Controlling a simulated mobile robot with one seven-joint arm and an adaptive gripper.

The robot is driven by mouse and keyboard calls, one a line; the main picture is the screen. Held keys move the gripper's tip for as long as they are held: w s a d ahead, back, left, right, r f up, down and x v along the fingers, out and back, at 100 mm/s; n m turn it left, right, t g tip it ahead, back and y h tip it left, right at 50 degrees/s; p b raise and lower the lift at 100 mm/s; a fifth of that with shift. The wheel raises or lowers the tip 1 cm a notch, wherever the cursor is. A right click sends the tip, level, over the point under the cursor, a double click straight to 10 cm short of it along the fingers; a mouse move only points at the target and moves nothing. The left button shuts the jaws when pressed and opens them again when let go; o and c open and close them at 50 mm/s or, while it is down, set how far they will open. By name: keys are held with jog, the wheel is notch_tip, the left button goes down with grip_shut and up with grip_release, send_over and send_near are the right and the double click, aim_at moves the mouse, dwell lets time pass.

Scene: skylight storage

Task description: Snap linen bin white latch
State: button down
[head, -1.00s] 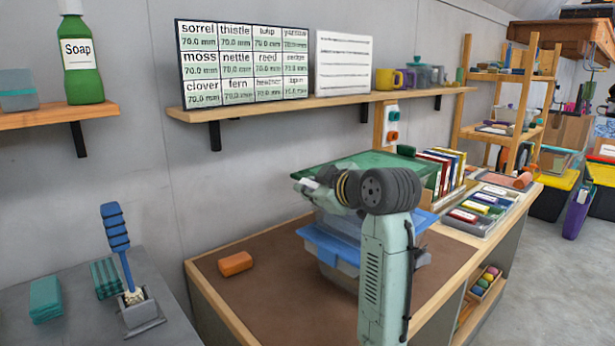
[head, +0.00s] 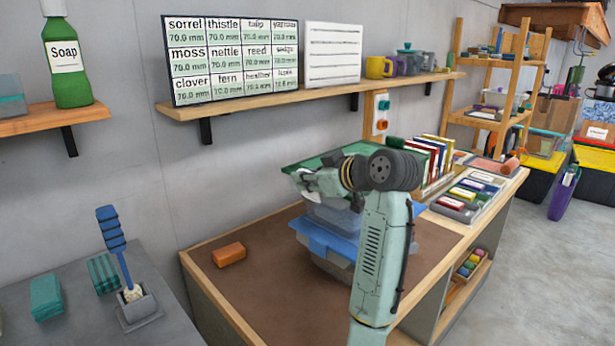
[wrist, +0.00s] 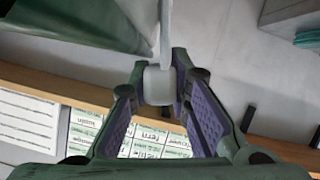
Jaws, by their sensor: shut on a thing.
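The green lid also shows at the upper left of the wrist view (wrist: 75,25). My gripper (head: 308,180) is at the bin's left side, just under the lid edge. In the wrist view my gripper (wrist: 160,75) has its fingers on either side of a white latch piece (wrist: 158,88), shut on it. A thin pale strip rises from this piece beside the lid. In the head view my wrist covers part of the bin; whether the latch is fastened cannot be told.
Below is another container with a blue lid (head: 318,238). An orange block (head: 229,254) lies on the worktop's left. A wall shelf (head: 300,98) with label boards runs behind. Binders (head: 430,155) and trays stand at right. The worktop's front left is clear.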

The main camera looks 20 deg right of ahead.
jog(key=c, duration=1.5)
grip_release()
jog(key=v, duration=1.2)
